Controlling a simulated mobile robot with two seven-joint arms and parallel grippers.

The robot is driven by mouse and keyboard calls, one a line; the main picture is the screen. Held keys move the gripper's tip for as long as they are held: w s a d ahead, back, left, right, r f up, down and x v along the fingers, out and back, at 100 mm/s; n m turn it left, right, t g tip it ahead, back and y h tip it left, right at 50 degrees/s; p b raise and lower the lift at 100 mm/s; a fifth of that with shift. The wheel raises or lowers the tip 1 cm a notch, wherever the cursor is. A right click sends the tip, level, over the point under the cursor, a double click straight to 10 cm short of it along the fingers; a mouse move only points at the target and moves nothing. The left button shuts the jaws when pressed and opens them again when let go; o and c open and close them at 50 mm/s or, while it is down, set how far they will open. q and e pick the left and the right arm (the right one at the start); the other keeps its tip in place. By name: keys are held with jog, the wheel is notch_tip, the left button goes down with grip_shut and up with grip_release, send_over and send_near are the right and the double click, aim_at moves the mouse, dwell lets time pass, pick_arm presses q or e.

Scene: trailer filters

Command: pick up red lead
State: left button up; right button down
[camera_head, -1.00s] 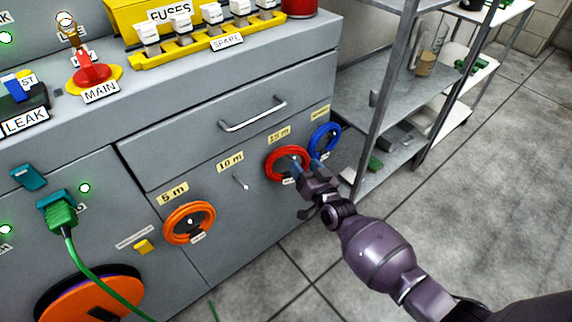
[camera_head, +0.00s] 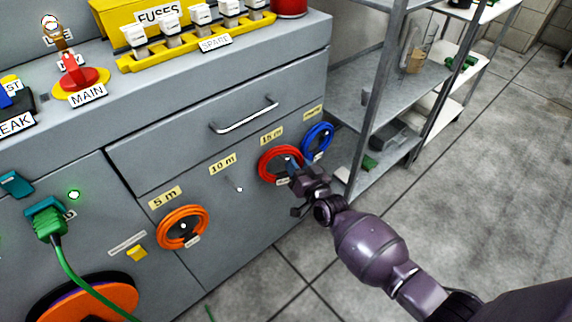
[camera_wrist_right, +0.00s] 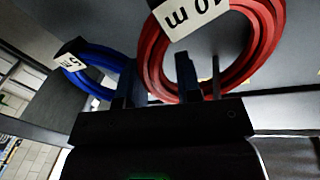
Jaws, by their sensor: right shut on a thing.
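The red lead (camera_head: 265,176) is a coiled ring hanging on the grey cabinet front below the "15 m" label. My right gripper (camera_head: 291,168) is at its right side, shut on the red lead. In the right wrist view the red lead (camera_wrist_right: 153,62) fills the upper middle, with a white tag reading "10 m". The dark gripper fingers (camera_wrist_right: 187,78) overlap its lower left part; the exact contact is hard to see. My left gripper is not in view.
A blue lead (camera_head: 306,148) hangs just right of the red one, close to my gripper. An orange lead (camera_head: 164,236) hangs under "5 m". A bare peg (camera_head: 239,188) is under "10 m". A drawer handle (camera_head: 245,117) juts out above. A metal shelf (camera_head: 400,85) stands right.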

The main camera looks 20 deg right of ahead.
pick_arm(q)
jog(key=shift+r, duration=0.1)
pick_arm(e)
jog(key=shift+r, duration=0.2)
jog(key=shift+r, duration=0.2)
notch_tip(320, 180, up, 8)
jog(key=p, duration=0.4)
pick_arm(q)
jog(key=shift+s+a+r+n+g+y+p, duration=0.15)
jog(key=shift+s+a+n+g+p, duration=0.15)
jog(key=shift+p, duration=0.25)
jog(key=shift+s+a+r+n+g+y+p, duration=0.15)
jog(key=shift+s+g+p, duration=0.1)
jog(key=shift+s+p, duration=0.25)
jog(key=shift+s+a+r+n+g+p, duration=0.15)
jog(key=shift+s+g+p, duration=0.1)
jog(key=shift+p, duration=0.4)
pick_arm(e)
jog(key=s+d, duration=0.3)
jog(key=s, duration=0.6)
jog(key=s+d+f, duration=0.1)
jog(key=s+d, duration=0.2)
jog(key=s, duration=0.6)
jog(key=shift+s+d+f, duration=0.3)
jog(key=shift+s+d, duration=0.1)
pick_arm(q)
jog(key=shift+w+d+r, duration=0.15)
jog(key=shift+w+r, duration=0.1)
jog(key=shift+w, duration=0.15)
